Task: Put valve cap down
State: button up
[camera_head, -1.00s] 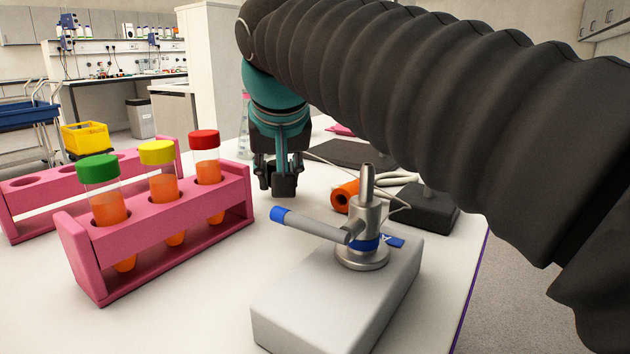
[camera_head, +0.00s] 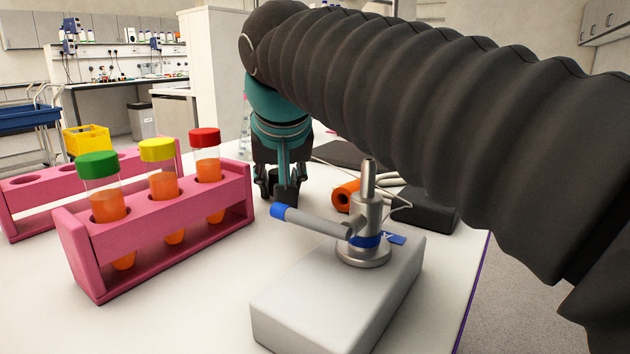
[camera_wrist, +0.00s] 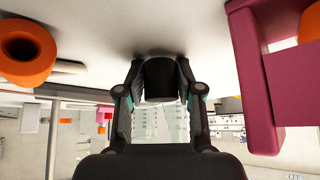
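My gripper (camera_head: 281,193) points down over the white bench top, behind the grey valve stand and right of the front pink rack. A black valve cap (camera_wrist: 160,79) sits between its two fingers in the wrist view, with a finger close against each side. The cap also shows as a dark block low between the fingers in the head view (camera_head: 287,191). A dark shadow lies on the bench right by the cap, so it is at or very near the surface. Contact with the bench cannot be told for certain.
A pink rack (camera_head: 160,240) holds tubes with green, yellow and red caps at left; another pink rack (camera_head: 60,190) stands behind. The metal burner-like valve (camera_head: 362,235) stands on a grey block (camera_head: 330,305) in front. An orange ring-shaped thing (camera_head: 345,195) lies to the right.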

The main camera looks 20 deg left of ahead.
jog(key=shift+o, duration=0.5)
jog(key=shift+f, duration=0.5)
jog(key=shift+r+p, duration=0.4)
jog(key=shift+r, duration=0.15)
jog(key=p+v, duration=0.2)
jog(key=v, duration=1)
jog(key=shift+r, duration=0.35)
